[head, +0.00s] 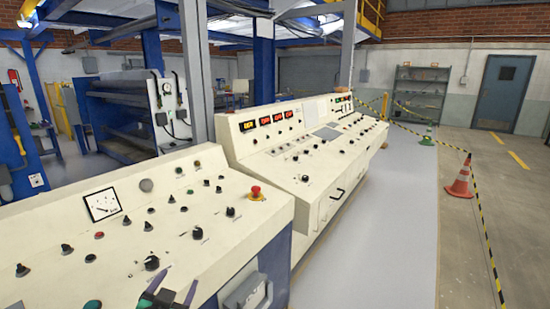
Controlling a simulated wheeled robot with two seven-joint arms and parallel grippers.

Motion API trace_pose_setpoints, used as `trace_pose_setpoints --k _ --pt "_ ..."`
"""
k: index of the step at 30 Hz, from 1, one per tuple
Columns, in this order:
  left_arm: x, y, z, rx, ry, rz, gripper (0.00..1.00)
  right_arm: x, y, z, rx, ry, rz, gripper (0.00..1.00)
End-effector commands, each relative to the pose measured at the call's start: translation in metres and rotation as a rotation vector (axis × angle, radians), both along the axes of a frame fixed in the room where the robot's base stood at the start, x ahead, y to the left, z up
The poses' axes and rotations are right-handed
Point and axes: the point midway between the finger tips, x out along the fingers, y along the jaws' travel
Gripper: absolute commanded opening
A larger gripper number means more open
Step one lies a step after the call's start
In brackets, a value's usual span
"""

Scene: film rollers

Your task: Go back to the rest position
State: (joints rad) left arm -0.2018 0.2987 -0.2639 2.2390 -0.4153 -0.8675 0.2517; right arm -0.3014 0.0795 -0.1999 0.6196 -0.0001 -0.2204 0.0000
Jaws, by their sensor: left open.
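My left gripper (170,290) shows at the bottom edge of the head view, its dark fingers pointing up and standing apart, with nothing seen between them. It is in front of the near cream control console (225,240), over the lower part of its sloped panel as seen here. I cannot tell whether it touches the panel. The panel carries several black knobs, a white dial gauge (102,205) and a red emergency stop button (256,192). My right gripper is not in view.
A second cream console (310,165) with red displays stands beyond the near one. A grey floor strip (385,230) runs clear along its right. Blue machinery (120,115) stands behind.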

Motion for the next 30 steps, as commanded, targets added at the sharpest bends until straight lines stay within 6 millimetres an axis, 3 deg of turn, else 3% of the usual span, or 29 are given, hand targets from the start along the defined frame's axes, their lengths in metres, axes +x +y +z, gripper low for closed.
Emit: trace_pose_setpoints --k 1,3,6,12,16,23,30 --pt "-0.019 0.007 -0.029 -0.038 0.116 0.035 0.81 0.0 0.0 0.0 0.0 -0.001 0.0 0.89" --pt "-0.047 0.013 -0.063 -0.076 0.271 0.066 0.81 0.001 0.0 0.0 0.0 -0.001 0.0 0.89" --pt "-0.085 0.016 -0.1 -0.122 0.457 0.089 0.81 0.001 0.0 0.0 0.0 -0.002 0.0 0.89" --pt "-0.16 0.01 -0.147 -0.192 0.766 0.083 0.81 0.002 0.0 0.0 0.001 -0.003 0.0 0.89" --pt "-0.207 0.002 -0.165 -0.232 0.942 0.058 0.81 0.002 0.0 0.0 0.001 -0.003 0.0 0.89" --pt "-0.192 0.001 -0.253 -0.219 0.97 0.062 0.81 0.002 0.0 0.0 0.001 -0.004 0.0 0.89" --pt "-0.212 0.002 -0.365 -0.21 1.021 0.062 0.81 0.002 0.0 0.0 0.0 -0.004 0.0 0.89"
